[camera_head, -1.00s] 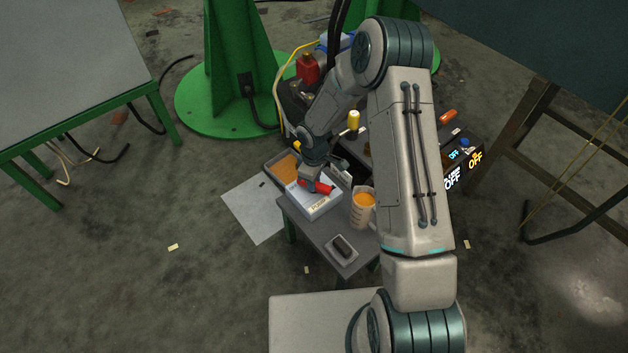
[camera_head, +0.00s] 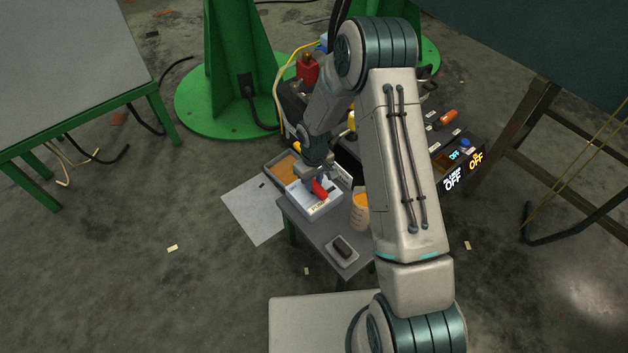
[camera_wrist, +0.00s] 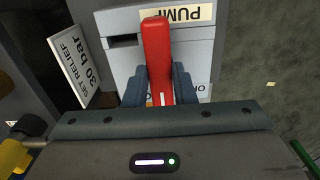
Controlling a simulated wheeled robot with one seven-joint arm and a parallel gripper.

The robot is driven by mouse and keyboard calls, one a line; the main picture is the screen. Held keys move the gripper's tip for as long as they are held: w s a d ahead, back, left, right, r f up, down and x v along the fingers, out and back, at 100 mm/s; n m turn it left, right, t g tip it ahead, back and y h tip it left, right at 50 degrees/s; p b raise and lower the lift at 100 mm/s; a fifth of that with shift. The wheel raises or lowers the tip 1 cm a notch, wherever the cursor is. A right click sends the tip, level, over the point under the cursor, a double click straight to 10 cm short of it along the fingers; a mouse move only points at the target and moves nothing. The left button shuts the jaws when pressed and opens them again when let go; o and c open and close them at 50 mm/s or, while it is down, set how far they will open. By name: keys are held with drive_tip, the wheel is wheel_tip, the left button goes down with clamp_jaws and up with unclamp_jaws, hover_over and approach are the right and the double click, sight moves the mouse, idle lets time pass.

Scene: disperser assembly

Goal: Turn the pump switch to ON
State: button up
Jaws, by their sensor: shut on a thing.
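The pump switch is a red lever (camera_head: 319,188) on a light grey box (camera_head: 322,208) that stands on a small grey table. In the wrist view the red lever (camera_wrist: 157,60) lies between the two blue-grey fingers of my gripper (camera_wrist: 160,85), which are shut on it. The lever points toward the PUMP label (camera_wrist: 178,14). Part of a smaller label shows just right of the fingers, mostly hidden. In the head view my gripper (camera_head: 318,174) is over the box, partly hidden by my wrist.
A "SET RELIEF 30 bar" sign (camera_wrist: 75,65) stands beside the box. A beaker of orange liquid (camera_head: 360,208) is close to its right, partly behind my arm. A tray with a dark object (camera_head: 342,248) is in front. Displays reading OFF (camera_head: 453,180) are further right.

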sight(314, 183)
drive_tip(key=o, duration=1)
drive_tip(key=shift+r, duration=0.1)
wheel_tip(314, 183, up, 14)
drive_tip(key=p, duration=0.4)
drive_tip(key=shift+f, duration=0.2)
drive_tip(key=shift+r, duration=0.1)
